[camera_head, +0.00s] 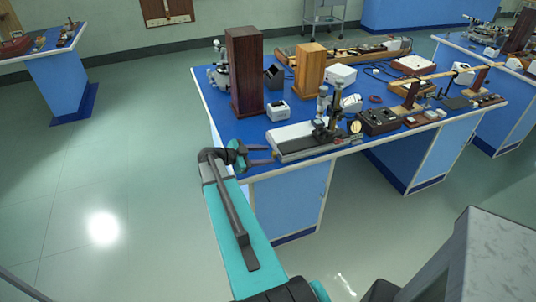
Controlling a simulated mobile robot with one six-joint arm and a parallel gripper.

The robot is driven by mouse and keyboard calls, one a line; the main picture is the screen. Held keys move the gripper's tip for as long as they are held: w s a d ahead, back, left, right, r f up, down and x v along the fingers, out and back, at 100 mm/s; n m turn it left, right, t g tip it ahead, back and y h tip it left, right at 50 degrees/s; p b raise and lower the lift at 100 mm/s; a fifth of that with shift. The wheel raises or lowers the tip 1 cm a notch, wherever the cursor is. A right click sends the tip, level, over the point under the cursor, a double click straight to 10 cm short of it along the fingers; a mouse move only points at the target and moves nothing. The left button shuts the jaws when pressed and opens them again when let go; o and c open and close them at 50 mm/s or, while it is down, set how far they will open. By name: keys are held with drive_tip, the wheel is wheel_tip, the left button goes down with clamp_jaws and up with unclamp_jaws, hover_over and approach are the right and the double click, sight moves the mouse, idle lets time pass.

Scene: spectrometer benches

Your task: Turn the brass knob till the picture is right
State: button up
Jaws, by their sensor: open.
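My gripper (269,154) is open and empty. Its two fingers point right, at the front left edge of the blue bench top (236,142), beside the left end of a grey-white instrument base (290,142). A dark upright instrument with tubes (322,113) stands on that base. A small round pale-gold disc (355,127) faces forward at the right end of the base, well to the right of my gripper. I cannot tell whether this disc is the brass knob. No picture on a screen or eyepiece can be made out.
A tall dark wooden box (245,72) and a lighter wooden box (310,69) stand behind. A small white box (278,110) and a black control box (378,121) are nearby. More apparatus crowds the bench's right side. Floor (130,170) to the left is clear.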

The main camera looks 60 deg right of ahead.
sight(274, 154)
drive_tip(key=shift+p+x, duration=0.3)
drive_tip(key=shift+x, duration=0.95)
